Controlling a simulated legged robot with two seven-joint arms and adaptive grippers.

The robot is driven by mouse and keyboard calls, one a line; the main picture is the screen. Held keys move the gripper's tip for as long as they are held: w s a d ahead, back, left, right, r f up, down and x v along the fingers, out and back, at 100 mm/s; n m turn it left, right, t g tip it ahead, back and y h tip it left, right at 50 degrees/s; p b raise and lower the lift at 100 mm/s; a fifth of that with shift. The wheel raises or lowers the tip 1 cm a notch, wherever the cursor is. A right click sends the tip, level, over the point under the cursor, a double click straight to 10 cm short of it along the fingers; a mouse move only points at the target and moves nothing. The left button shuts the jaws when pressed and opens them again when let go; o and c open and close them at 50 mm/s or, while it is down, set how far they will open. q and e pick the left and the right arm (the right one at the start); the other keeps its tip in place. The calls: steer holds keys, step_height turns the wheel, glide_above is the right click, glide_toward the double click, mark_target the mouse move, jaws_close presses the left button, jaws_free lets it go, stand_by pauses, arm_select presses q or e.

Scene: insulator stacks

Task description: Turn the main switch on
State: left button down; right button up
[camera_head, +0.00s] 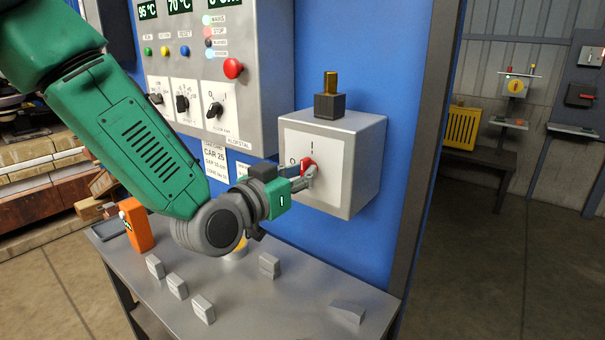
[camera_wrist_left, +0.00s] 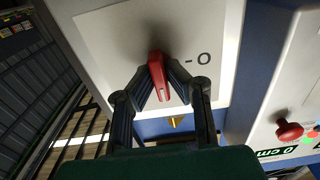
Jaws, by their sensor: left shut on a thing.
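The main switch is a red rotary handle (camera_head: 307,164) on the white front plate of a grey box (camera_head: 357,172) fixed to the blue panel. Marks O and I are printed around the handle. In the left wrist view the red handle (camera_wrist_left: 157,70) sits between the two dark fingers, with a dash and the O to its right. My left gripper (camera_head: 304,177) is shut on the handle, a finger on either side of it. The fingers partly hide the handle in the head view, and its exact angle there is hard to tell. My right gripper is not in view.
A black and amber fitting (camera_head: 330,100) stands on top of the box. A control panel with a red button (camera_head: 233,68), knobs and displays is at the upper left. The metal table (camera_head: 235,300) below holds several grey blocks and an orange item (camera_head: 136,225).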

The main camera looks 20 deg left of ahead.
arm_select(q)
steer(key=shift+s+f, duration=0.1)
steer(key=shift+f, duration=0.25)
steer(key=c, duration=1.8)
jaws_free()
steer(key=shift+o, duration=1)
steer(key=shift+w, duration=0.3)
steer(key=v, duration=0.7)
steer(key=shift+s+a, duration=0.2)
